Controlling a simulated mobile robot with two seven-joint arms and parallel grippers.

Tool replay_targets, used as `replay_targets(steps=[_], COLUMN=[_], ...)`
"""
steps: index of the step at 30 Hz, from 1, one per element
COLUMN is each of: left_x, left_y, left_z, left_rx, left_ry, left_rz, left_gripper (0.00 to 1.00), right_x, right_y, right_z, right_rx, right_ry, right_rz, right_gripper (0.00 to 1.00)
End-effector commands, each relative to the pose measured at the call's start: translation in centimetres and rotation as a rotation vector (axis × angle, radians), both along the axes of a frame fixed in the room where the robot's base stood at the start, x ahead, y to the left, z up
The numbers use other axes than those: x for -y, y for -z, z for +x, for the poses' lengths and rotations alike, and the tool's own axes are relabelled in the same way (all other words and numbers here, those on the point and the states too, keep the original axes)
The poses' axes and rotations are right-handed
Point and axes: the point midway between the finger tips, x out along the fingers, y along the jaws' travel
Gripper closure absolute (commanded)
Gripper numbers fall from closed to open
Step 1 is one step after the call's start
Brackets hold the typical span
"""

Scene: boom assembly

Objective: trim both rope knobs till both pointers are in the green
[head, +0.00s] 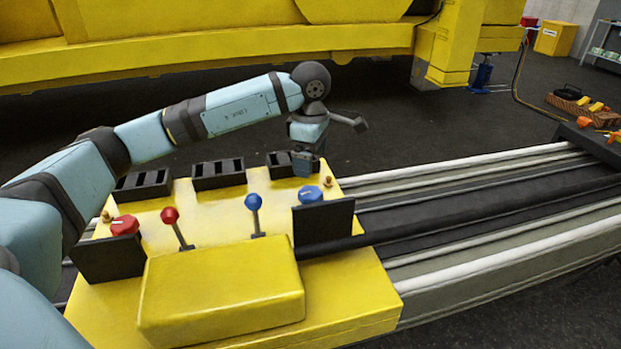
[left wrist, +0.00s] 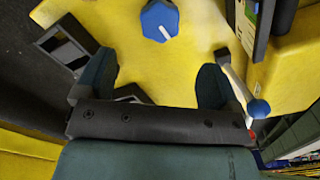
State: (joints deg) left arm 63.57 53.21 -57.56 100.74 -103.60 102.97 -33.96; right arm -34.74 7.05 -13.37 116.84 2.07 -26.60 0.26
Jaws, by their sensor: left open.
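The blue knob (head: 310,195) with a white mark sits at the right of the yellow console. My left gripper (head: 306,165) points down just behind it. In the left wrist view the fingers (left wrist: 154,85) are spread and empty, and the blue knob (left wrist: 159,20) shows ahead of them, apart from both. The red knob (head: 124,225) is at the console's left. A dark upright panel stands before each knob, one at left (head: 108,260) and one at right (head: 323,222). Their faces are turned away in the head view, so no pointer or green zone can be read. My right gripper is out of view.
A red lever (head: 172,220) and a blue lever (head: 254,205) stand between the knobs. Black slotted boxes (head: 218,173) line the console's back edge. A raised yellow block (head: 220,290) is at the front. Long boom rails (head: 480,195) run off right.

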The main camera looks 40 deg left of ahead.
Motion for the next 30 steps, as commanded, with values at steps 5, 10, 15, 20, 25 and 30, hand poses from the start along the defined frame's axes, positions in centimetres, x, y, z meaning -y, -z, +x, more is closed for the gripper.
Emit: replay_targets(steps=[5, 10, 15, 20, 25, 30], left_x=[0.0, 0.0, 0.0, 0.0, 0.0, 0.0], left_y=[-3.0, -4.1, -4.3, -4.2, -4.2, -4.2], left_z=[0.0, 0.0, 0.0, 0.0, 0.0, 0.0], left_rx=[0.001, 0.0, -0.001, -0.001, -0.001, -0.001], left_ry=[0.0, 0.0, 0.0, 0.0, 0.0, 0.001], left_rz=[0.0, 0.0, 0.001, 0.001, 0.001, 0.001], left_gripper=[0.12, 0.12, 0.12, 0.12, 0.12, 0.12], right_x=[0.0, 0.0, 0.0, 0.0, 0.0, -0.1], right_y=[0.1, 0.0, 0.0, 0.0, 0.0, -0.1], right_z=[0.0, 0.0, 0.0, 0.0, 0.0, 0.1], right_rx=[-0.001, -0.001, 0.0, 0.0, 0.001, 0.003], right_ry=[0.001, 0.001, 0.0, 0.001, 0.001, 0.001], right_rz=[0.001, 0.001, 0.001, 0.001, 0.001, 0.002], right_gripper=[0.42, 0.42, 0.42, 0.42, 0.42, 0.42])
